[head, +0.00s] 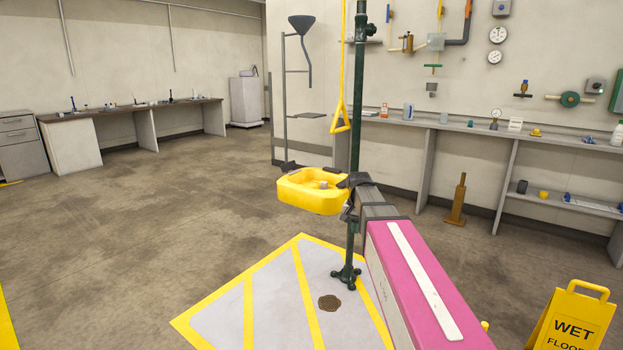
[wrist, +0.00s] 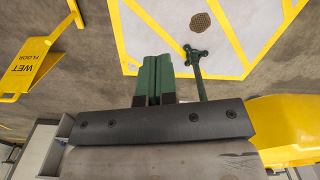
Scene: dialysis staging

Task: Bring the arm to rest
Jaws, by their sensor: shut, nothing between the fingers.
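My arm reaches forward from the lower right of the head view, with a pink and white casing and a grey section beyond it. My gripper shows in the wrist view (wrist: 157,62), its two green fingers side by side, shut with nothing between them. In the head view the end of the arm is close to the yellow eyewash basin (head: 312,197) and the dark green pole (head: 355,120). I cannot tell whether it touches either. The fingers cannot be made out in the head view. The basin also shows at the right of the wrist view (wrist: 285,125).
A yellow-striped floor zone (head: 275,290) with a round drain (head: 329,302) surrounds the pole's foot. A yellow wet floor sign (head: 572,322) stands at the lower right. A wall shelf (head: 470,128) holds small items. A yellow pull handle (head: 340,115) hangs near the pole. Floor at left is open.

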